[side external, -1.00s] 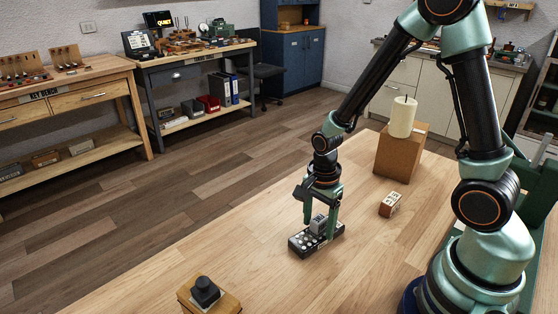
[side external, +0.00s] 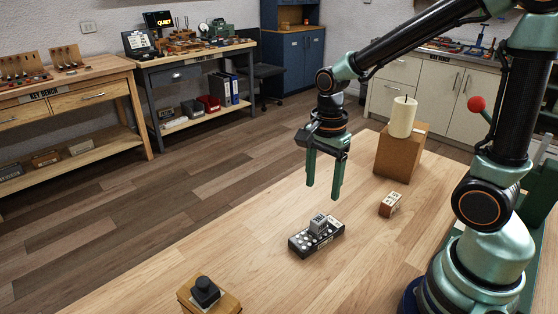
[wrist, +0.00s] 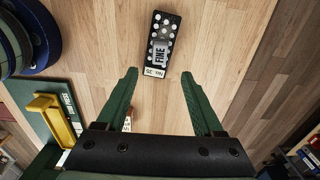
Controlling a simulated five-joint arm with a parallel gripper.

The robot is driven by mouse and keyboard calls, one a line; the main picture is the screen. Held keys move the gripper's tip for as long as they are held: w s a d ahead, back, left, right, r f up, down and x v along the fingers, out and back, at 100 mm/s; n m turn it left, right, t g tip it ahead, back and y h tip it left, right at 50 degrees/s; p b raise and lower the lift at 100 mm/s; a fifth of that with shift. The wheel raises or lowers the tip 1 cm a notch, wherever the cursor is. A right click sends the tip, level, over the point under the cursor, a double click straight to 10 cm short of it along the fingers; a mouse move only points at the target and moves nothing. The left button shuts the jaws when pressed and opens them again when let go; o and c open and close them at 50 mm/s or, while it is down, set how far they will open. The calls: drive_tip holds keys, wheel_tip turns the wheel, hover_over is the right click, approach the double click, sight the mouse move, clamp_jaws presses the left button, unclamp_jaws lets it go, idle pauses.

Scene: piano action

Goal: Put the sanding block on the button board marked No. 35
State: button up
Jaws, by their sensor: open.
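The sanding block, a small grey block lettered FINE (wrist: 160,54), rests on top of the black button board. In the side view the block (side external: 318,223) sits near the middle of the board (side external: 300,244), among the white buttons. The board's label reads No. 35 in the wrist view (wrist: 153,72). My gripper (side external: 323,196) is open and empty, raised clear above the board and block. Its two green fingers (wrist: 158,75) also show in the wrist view, spread apart with nothing between them.
A brown block with a white label (side external: 390,204) lies right of the board. A cork-coloured block (side external: 399,157) bearing a cream cylinder (side external: 402,117) stands behind it. A black knob on a wooden base (side external: 206,292) is at the front left. Bare tabletop surrounds the board.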

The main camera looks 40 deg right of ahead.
drive_tip(key=s+r+n+t, duration=0.1)
drive_tip(key=r+n+t, duration=0.1)
drive_tip(key=r+n, duration=0.3)
drive_tip(key=s+a+r+n+t, duration=0.1)
drive_tip(key=r+n, duration=0.4)
drive_tip(key=n, duration=0.8)
drive_tip(key=shift+s+r+t, duration=0.3)
drive_tip(key=shift+s+t, duration=0.2)
drive_tip(key=shift+t, duration=0.8)
